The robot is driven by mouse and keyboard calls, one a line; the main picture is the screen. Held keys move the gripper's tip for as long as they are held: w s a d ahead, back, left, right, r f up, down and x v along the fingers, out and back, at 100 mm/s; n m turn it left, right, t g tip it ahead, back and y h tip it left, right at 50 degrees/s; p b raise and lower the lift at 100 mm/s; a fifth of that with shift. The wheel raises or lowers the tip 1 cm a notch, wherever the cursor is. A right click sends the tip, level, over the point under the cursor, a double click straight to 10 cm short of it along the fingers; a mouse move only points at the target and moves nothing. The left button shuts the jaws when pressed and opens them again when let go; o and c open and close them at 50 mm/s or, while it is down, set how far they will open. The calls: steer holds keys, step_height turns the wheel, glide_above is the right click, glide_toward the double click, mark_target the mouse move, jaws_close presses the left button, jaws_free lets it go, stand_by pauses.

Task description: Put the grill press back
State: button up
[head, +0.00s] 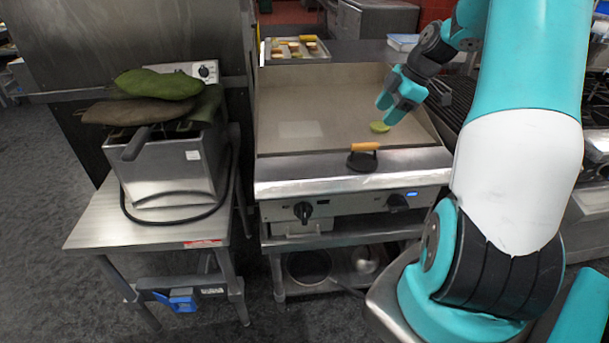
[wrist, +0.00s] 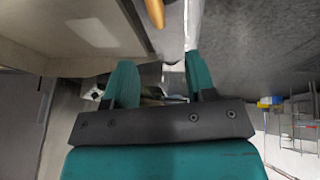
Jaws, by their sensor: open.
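The grill press (head: 362,160) has a dark base and a wooden handle. In the head view it sits at the front edge of the griddle (head: 310,110), on the steel ledge. In the wrist view only a bit of its wooden handle (wrist: 155,12) shows at the top edge, beyond the fingers. My gripper (head: 398,102) is open and empty above the right part of the griddle, behind and to the right of the press in the head view. Its two teal fingers stand apart in the wrist view (wrist: 160,75).
A green round item (head: 380,127) lies on the griddle below my gripper. A tray of food (head: 295,48) stands behind the griddle. A grate (head: 455,95) lies to the right. Most of the griddle is bare.

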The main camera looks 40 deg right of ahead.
steer(key=a+r+m+g+y, duration=0.1)
steer(key=a+r, duration=0.2)
steer(key=a, duration=1.1)
steer(key=a+r+m+g, duration=0.1)
steer(key=a+r, duration=0.3)
steer(key=a, duration=1.1)
steer(key=s+a+m+g, duration=0.2)
steer(key=s+a+m, duration=0.1)
steer(key=s+a, duration=1.1)
steer(key=s, duration=0.2)
steer(key=shift+s+r, duration=0.3)
steer(key=shift+s, duration=0.05)
